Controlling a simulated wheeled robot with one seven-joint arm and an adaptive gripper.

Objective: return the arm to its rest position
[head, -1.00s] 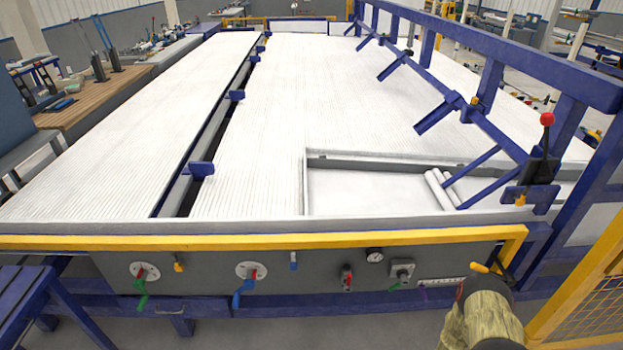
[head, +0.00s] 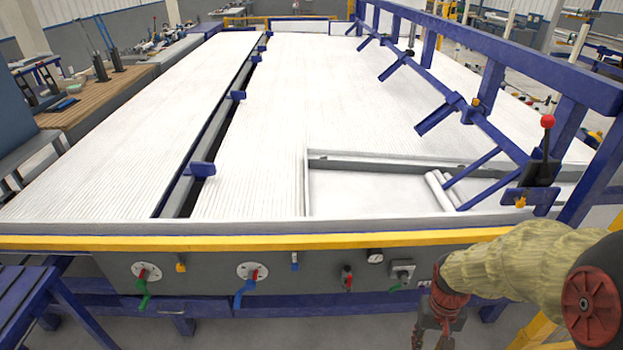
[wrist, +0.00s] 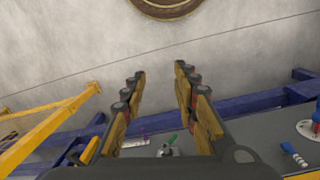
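My gripper (head: 432,340) hangs low at the bottom right of the head view, in front of the machine's grey front panel (head: 215,270). My arm, in a tan sleeve, reaches to it from the right edge. In the wrist view the two fingers of my gripper (wrist: 160,75) stand apart with only bare grey floor (wrist: 230,45) between their tips. Nothing is held. The fingertips are partly cut off by the lower edge of the head view.
The white pipe table (head: 320,100) has a yellow front rail (head: 230,242). Two short white pipes (head: 440,190) lie in its front right tray. Valve handles (head: 245,285) stick out of the panel. A blue frame (head: 590,80) rises at right. Yellow fencing (wrist: 50,125) stands left in the wrist view.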

